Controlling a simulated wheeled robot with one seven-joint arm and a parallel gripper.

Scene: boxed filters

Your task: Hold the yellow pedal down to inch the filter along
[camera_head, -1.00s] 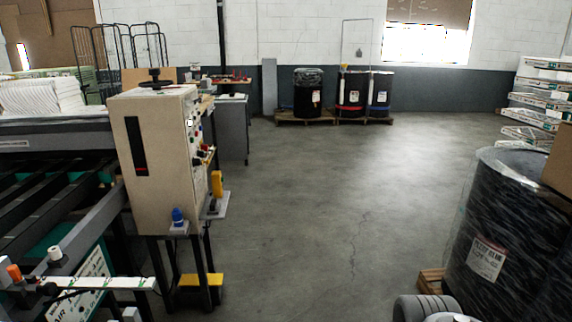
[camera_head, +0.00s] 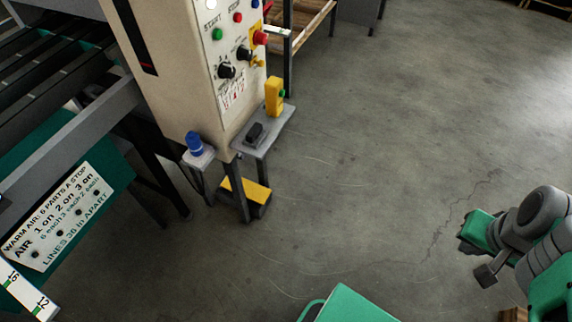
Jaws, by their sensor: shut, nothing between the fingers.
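The yellow pedal (camera_head: 248,190) is a low dark block with a yellow top. It sits on the floor beside the legs of the beige control cabinet (camera_head: 182,70). One dark leg stands in front of part of it. My gripper (camera_head: 487,274) appears at the lower right, at the end of my grey and green arm. It looks shut and empty, and it is well to the right of the pedal, apart from it. No filter is identifiable in view.
The cabinet carries knobs and buttons (camera_head: 227,70). A grey shelf (camera_head: 264,130) with a yellow upright control (camera_head: 274,97) juts over the floor near the pedal. A blue knob (camera_head: 194,144) sits left of it. Open concrete floor (camera_head: 360,180) lies between pedal and gripper.

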